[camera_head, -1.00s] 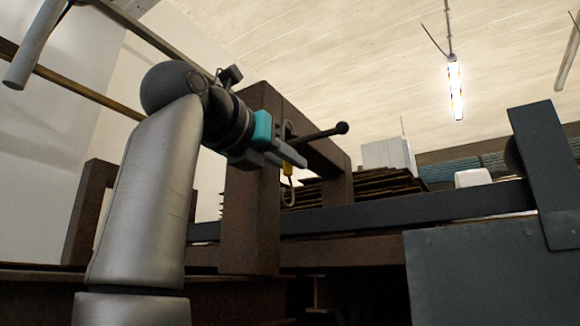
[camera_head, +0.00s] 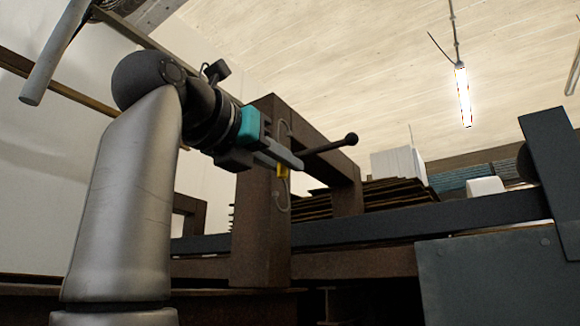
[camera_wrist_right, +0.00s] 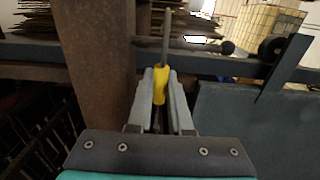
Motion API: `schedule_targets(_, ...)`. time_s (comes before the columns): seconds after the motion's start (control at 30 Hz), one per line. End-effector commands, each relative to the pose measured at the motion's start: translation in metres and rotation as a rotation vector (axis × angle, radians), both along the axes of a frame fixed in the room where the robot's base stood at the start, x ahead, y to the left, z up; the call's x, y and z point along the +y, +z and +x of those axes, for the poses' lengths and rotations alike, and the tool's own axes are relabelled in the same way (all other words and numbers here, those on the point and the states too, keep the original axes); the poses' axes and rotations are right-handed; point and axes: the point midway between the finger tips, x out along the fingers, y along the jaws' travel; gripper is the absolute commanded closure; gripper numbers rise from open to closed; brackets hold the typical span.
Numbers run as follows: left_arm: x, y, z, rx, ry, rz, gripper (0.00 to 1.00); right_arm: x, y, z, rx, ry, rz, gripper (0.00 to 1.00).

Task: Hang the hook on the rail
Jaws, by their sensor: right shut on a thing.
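The hook (camera_head: 283,171) is a thin grey wire with a yellow grip. It is upright, with a curve above and a curve below the yellow part. My right gripper (camera_head: 290,161) is shut on the yellow grip, which also shows between the fingers in the right wrist view (camera_wrist_right: 160,86). The rail (camera_head: 328,146) is a dark rod with a ball end, beside a brown post. In the right wrist view the hook's wire crosses in front of the rail (camera_wrist_right: 202,43). The rail's near part is hidden behind my gripper in the head view, so I cannot tell whether they touch. My left gripper is not in view.
The thick brown post (camera_head: 260,215) stands close beside my right gripper. A long dark beam (camera_head: 400,223) runs behind it. A grey panel (camera_head: 500,275) is at the lower right. Stacked brown sheets (camera_head: 390,192) lie behind the beam.

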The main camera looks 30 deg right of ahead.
Motion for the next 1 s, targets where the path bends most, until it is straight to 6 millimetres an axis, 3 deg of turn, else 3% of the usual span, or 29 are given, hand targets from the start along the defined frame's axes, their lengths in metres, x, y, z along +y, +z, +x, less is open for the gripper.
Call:
schedule_targets(0.3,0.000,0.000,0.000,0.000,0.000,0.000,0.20,0.021,0.001,-0.009,-0.001,0.000,-0.003,1.00)
schedule_targets(0.57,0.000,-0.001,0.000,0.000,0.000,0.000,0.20,0.028,-0.001,-0.013,-0.002,0.001,-0.001,1.00)
schedule_targets(1.0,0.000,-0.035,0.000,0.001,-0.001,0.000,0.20,0.019,-0.014,-0.060,-0.004,0.001,-0.001,1.00)
